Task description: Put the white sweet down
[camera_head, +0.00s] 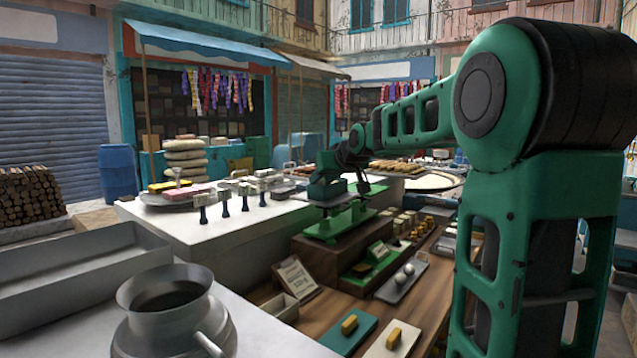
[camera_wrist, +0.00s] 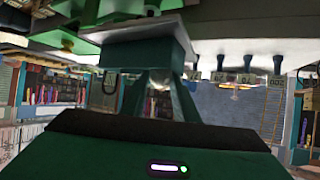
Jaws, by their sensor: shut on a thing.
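My gripper (camera_head: 340,184) is at the end of my extended green arm, low over a green balance scale (camera_head: 338,222) on a wooden box. In the wrist view, which looks upside down, my gripper (camera_wrist: 165,82) is shut, with its fingers close to a grey and green pan-like piece (camera_wrist: 178,30). I cannot pick out the white sweet between the fingers; the gripper and this piece hide it. I cannot tell whether it touches the scale.
A wooden counter holds a grey tray (camera_head: 388,291) with white balls, and a teal board (camera_head: 335,340) and a white board (camera_head: 407,345), each with a yellow block. A metal jug (camera_head: 172,318) stands in front. Small card stands (camera_head: 224,205) line the white counter (camera_head: 190,228).

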